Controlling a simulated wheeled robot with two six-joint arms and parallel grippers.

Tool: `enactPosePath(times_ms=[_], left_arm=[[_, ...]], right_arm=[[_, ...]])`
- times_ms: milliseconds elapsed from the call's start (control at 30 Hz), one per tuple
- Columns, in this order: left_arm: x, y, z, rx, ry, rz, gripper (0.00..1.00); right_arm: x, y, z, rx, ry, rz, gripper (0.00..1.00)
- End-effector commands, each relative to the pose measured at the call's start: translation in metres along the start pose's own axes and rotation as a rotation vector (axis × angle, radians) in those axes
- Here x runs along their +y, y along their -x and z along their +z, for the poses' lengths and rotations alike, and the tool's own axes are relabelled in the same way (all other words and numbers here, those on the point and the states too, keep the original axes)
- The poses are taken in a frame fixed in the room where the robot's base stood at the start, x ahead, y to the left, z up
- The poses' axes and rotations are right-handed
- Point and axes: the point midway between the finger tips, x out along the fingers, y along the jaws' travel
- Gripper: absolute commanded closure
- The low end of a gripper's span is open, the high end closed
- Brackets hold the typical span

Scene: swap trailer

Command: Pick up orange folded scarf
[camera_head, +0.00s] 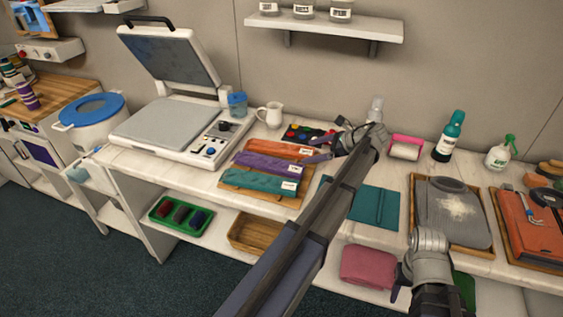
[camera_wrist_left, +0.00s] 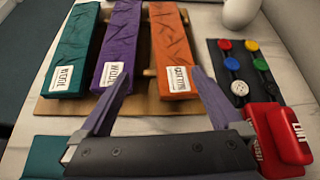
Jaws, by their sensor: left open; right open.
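The orange folded scarf (camera_head: 275,147) lies at the back of a wooden rack on the counter, behind a purple scarf (camera_head: 268,163) and a teal scarf (camera_head: 255,182). In the left wrist view the orange scarf (camera_wrist_left: 168,35) is the rightmost of the three, with a white label at its near end. My left gripper (camera_head: 314,149) is open and empty at the labelled ends. In its wrist view the fingertips (camera_wrist_left: 160,78) straddle the near end of the orange scarf off-centre, apparently above it. My right gripper (camera_head: 405,289) is partly visible low at the right, open; its fingertips are largely hidden.
A grey heat press (camera_head: 165,128) stands left of the scarves. A teal cloth (camera_head: 375,206) and trays (camera_head: 452,190) lie to the right.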

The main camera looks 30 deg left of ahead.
Motion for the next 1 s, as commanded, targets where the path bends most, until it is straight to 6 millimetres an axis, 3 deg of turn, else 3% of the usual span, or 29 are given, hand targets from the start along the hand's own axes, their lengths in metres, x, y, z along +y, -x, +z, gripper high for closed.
enactPosePath(times_ms=[33,200,833,1000], left_arm=[[-0.013,-0.012,-0.002,-0.032,-0.032,0.01,0.0],[-0.024,-0.022,0.011,-0.089,-0.099,0.025,0.0],[-0.022,-0.053,0.015,-0.091,-0.103,0.026,0.0],[-0.021,-0.073,0.018,-0.091,-0.103,0.027,0.0]], right_arm=[[-0.001,-0.012,-0.001,0.0,0.0,0.0,0.5],[-0.002,-0.017,-0.001,0.0,0.0,0.0,0.5],[-0.003,-0.029,-0.002,0.0,0.0,0.0,0.5],[-0.004,-0.037,-0.002,0.0,0.0,0.0,0.5]])
